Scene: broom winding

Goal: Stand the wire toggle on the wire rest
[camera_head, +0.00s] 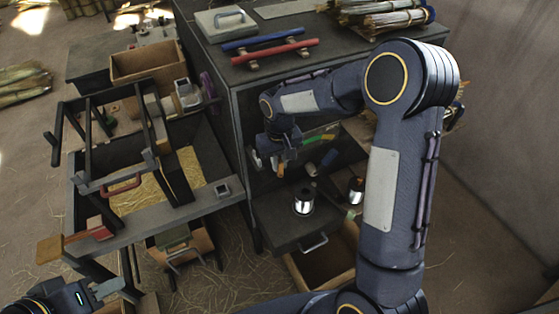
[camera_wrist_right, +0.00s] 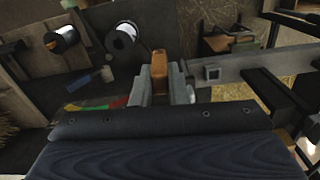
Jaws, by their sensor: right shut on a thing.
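My right gripper (camera_wrist_right: 162,92) is shut on an orange-brown wooden piece, which I take for the wire toggle (camera_wrist_right: 160,68). It stands up between the fingers in the right wrist view. A small square grey holder with a dark middle, possibly the wire rest (camera_head: 222,190), sits on the bench's front rail, apart from the gripper. It also shows in the right wrist view (camera_wrist_right: 212,73). My left gripper (camera_head: 108,289) is at the lower left, partly visible.
Wire spools (camera_head: 303,201) (camera_head: 356,190) stand on the shelf, right of the bench. The bench (camera_head: 150,228) carries a dark frame (camera_head: 90,118) and a red-handled clamp (camera_head: 122,185). A wooden paddle (camera_head: 50,249) juts out at its left. Straw bundles (camera_head: 395,20) lie on the cabinet top.

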